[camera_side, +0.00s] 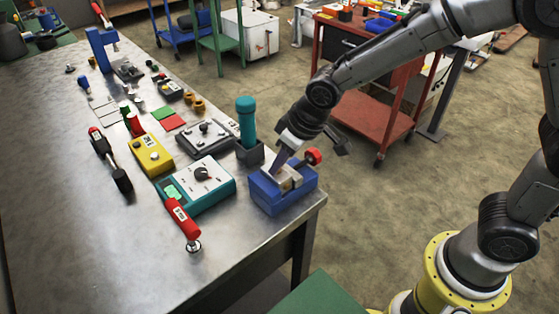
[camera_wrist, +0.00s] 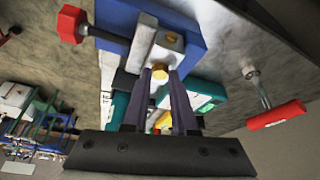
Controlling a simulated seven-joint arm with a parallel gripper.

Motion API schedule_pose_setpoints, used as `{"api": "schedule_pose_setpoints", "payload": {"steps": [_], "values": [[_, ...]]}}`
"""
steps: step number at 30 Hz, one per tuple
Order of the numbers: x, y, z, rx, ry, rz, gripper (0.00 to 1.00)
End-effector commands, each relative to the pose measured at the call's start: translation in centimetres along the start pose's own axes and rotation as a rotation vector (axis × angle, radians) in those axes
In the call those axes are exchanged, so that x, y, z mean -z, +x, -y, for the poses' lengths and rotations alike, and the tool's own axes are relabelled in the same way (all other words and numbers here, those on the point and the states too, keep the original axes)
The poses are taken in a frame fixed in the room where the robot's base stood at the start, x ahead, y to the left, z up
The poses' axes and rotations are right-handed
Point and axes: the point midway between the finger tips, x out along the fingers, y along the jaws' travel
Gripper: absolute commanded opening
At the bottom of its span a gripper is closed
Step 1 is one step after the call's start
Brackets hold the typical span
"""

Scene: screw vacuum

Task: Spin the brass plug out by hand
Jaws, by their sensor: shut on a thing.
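The brass plug (camera_wrist: 160,72) shows in the wrist view as a small yellow hex head, set against a pale block (camera_wrist: 172,40) in a blue vise (camera_wrist: 200,20). My gripper (camera_wrist: 166,78) has its two dark fingers closed in on the plug, one on each side. In the side view my gripper (camera_side: 279,166) reaches down to the blue vise (camera_side: 283,196) at the table's near right corner. The plug is hidden there by the fingers and the block.
The vise's red knob (camera_side: 313,156) sticks out right beside my gripper. A teal-handled tool (camera_side: 246,122) stands upright in a dark holder just behind. A teal meter (camera_side: 197,185) and a red-handled tool (camera_side: 181,217) lie to the left. The table's left front is clear.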

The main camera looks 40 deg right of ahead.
Motion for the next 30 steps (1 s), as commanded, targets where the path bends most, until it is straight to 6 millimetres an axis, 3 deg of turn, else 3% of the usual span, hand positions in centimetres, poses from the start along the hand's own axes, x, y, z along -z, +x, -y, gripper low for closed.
{"api": "schedule_pose_setpoints", "payload": {"steps": [30], "values": [[0.09,0.48,-0.92,0.343,-0.817,0.011,0.00]]}}
